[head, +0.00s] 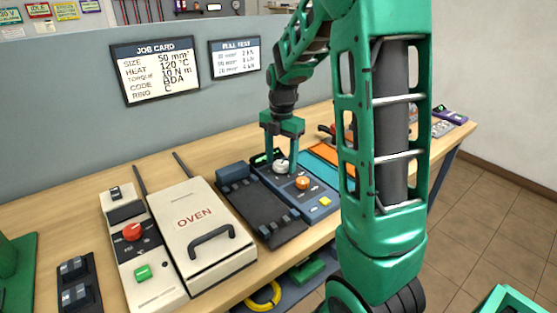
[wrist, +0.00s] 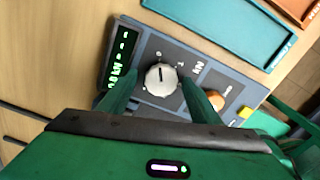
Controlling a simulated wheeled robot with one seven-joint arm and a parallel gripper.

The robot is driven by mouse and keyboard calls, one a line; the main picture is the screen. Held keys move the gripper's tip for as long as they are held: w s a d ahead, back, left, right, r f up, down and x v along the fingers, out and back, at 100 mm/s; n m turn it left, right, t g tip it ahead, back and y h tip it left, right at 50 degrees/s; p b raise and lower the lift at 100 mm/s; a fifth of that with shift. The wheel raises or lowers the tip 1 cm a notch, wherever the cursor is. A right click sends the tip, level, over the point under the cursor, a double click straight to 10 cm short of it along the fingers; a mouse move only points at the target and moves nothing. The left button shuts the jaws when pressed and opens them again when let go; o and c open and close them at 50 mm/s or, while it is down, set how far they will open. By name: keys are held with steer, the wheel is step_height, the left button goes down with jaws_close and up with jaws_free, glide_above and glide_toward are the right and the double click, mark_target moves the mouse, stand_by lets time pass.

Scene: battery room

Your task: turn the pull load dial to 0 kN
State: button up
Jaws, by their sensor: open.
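The pull load dial looks to be the white ridged knob (wrist: 161,79) on a blue-grey panel (wrist: 150,33). A dark pointer line shows on the knob, and small marks surround it. A green-lit display (wrist: 121,58) is beside it; its digits are too small to read surely. My gripper (wrist: 158,82) is open, with one finger on each side of the knob; I cannot tell whether they touch it. In the head view my gripper (head: 282,160) points down over the white knob (head: 281,167), partly covering the panel (head: 318,206).
An orange knob (head: 302,183) and a yellow button (head: 325,201) sit on the same panel. A dark grooved unit (head: 262,210) and the white oven (head: 200,236) stand to the left. A teal tray (wrist: 225,25) lies beside the panel. The wall carries a job card (head: 154,70) and a pull test card (head: 235,57).

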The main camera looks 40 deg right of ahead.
mark_target(281, 163)
step_height(281, 163, up, 11)
stand_by(0.5)
steer(key=shift+f, duration=0.15)
steer(key=s+a+f+m, duration=0.1)
steer(key=s+f+m, duration=0.2)
steer(key=s+m, duration=1.1)
steer(key=s+a+f+m, duration=0.1)
steer(key=s+f+m, duration=0.2)
steer(key=s+m, duration=1.1)
steer(key=shift+s+a+f, duration=0.35)
steer(key=shift+s, duration=0.15)
steer(key=shift+w+f, duration=0.25)
steer(key=shift+w, duration=0.4)
steer(key=shift+c, duration=0.2)
